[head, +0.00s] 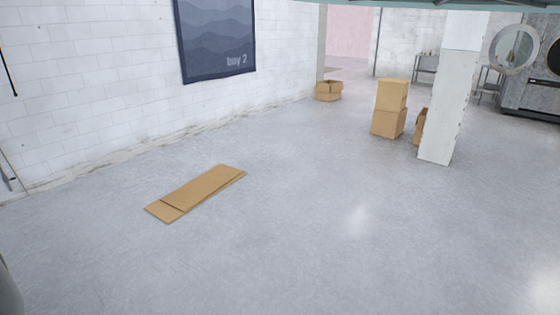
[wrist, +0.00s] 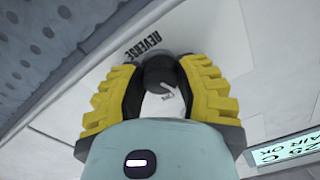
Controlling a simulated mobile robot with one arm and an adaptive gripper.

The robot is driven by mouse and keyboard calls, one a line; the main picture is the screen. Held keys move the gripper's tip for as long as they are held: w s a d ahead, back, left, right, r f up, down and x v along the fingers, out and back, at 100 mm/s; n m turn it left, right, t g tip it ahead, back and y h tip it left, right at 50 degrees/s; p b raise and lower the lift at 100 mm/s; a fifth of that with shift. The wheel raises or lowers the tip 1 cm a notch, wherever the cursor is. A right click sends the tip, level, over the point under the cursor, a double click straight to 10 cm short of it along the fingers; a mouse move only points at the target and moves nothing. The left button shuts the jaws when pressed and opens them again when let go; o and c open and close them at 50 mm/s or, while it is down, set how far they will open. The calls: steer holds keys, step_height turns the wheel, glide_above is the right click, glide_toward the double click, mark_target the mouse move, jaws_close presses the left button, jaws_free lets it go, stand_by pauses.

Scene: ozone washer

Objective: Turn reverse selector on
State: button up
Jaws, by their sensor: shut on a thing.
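In the wrist view a dark round reverse selector knob (wrist: 160,76) is on a light panel (wrist: 95,85), beside the printed word REVERSE (wrist: 143,45). My gripper (wrist: 160,85) has yellow ribbed fingers with dark inner pads, one on each side of the knob, shut on it. A small pale mark shows below the knob, with tiny lettering too small to read surely. The fingers and the gripper body hide part of the panel. The head view shows neither the selector nor my gripper.
A lit display (wrist: 283,150) reading "AIR OK" is at the lower right of the wrist view. A grey perforated surface (wrist: 50,45) is at the upper left. In the head view, flat cardboard (head: 196,192) lies on open floor, with boxes (head: 389,108) beside a white pillar (head: 450,100).

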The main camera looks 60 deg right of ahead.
jaws_close()
steer(key=shift+m, duration=0.3)
steer(key=shift+m+b, duration=1.6)
steer(key=shift+m, duration=2)
steer(key=o, duration=0.9)
jaws_free()
